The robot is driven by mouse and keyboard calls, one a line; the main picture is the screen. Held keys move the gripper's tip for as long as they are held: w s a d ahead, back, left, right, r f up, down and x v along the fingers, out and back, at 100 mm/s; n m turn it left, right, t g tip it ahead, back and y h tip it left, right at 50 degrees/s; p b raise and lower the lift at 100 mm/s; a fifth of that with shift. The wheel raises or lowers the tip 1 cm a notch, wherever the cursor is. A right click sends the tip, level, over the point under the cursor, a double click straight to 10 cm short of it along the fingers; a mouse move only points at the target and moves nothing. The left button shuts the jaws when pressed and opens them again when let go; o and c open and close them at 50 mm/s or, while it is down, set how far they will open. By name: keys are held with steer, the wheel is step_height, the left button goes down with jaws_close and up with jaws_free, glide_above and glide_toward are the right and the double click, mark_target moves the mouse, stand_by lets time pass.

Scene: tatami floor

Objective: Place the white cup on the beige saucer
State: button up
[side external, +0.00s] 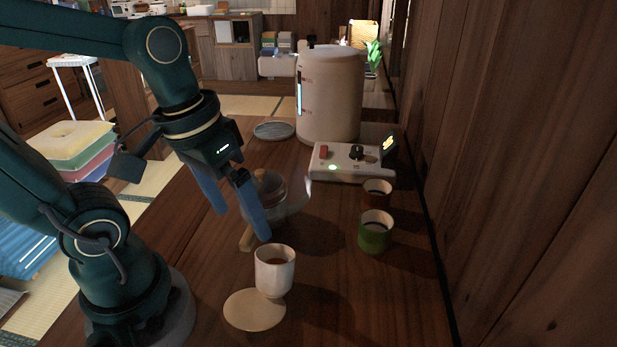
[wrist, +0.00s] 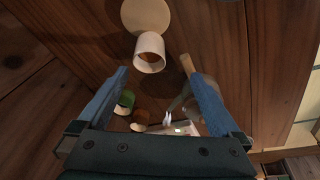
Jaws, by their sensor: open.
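The white cup (side external: 275,272) stands upright at the back right edge of the beige saucer (side external: 245,312). In the side view its base overlaps the saucer's rim; I cannot tell whether it rests on the saucer or just behind it. In the wrist view the cup (wrist: 149,50) shows beyond my fingertips, with the saucer (wrist: 146,14) partly visible past it at the top edge. My gripper (side external: 241,222) is open and empty, with fingers pointing down, above and behind the cup, and apart from it. Its fingers (wrist: 157,72) frame both sides of the wrist view.
A glass teapot (side external: 270,188) with a wooden handle is close behind my gripper. A green cup (side external: 374,236) and a reddish-brown cup (side external: 377,190) stand to the right. A control box (side external: 352,165) and large beige canister (side external: 331,95) are behind. The wooden wall bounds the right.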

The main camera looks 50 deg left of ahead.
steer(key=r+m+t, duration=0.2)
steer(key=t, duration=0.1)
steer(key=shift+d+m+y, duration=0.3)
steer(key=shift+r, duration=0.15)
stand_by(1.3)
